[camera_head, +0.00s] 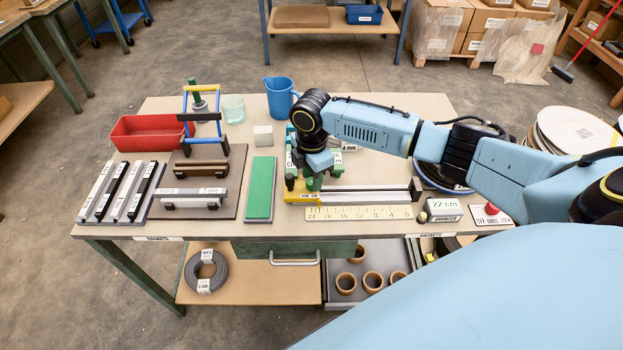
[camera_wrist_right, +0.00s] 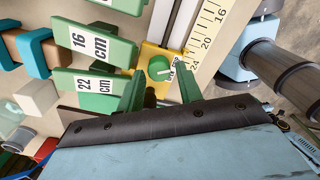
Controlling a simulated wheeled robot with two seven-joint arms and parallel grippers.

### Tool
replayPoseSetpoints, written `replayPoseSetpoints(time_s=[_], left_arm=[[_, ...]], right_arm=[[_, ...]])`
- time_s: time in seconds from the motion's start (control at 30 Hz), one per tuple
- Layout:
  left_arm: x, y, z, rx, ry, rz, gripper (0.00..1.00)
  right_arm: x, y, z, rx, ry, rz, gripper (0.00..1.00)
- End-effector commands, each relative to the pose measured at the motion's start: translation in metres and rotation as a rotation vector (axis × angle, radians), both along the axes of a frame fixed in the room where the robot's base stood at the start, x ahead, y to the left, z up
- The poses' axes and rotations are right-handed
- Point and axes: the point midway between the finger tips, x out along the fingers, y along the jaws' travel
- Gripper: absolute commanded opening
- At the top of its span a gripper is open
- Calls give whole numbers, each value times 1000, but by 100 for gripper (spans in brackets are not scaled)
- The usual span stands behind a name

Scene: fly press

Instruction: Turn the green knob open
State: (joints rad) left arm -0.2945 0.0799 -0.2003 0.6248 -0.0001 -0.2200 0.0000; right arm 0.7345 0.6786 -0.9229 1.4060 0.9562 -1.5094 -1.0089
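The green knob (camera_wrist_right: 160,68) is round and sits on a yellow block (camera_wrist_right: 160,85) in the right wrist view. In the head view the yellow block (camera_head: 299,197) lies at the left end of a grey rail (camera_head: 362,197), and my gripper hides the knob. My right gripper (camera_head: 313,184) points down over the block. In the wrist view its two green fingers stand apart on either side of the knob. I cannot tell whether they touch it. My left gripper is not in view.
Green blocks marked 16 cm (camera_wrist_right: 90,40) and 22 cm (camera_wrist_right: 92,84) stand close beside the right gripper. A ruler (camera_head: 357,213) runs along the front. A green pad (camera_head: 260,190), a blue jug (camera_head: 280,95) and a red bin (camera_head: 150,132) are to the left and back.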

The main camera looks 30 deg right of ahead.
Motion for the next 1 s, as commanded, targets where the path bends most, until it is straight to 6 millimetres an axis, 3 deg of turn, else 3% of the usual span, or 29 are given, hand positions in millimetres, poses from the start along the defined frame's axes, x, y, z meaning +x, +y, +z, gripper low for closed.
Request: replayPoseSetpoints(time_s=[0.13,0.43,0.67,1.0], left_arm=[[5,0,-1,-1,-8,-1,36],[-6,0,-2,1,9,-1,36],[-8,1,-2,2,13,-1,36],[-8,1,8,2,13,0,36]], right_arm=[[0,0,-10,-1,-1,1,36],[0,0,-12,-1,-1,1,36],[0,0,-12,-1,-1,0,6],[0,0,-10,1,2,-47,4]])
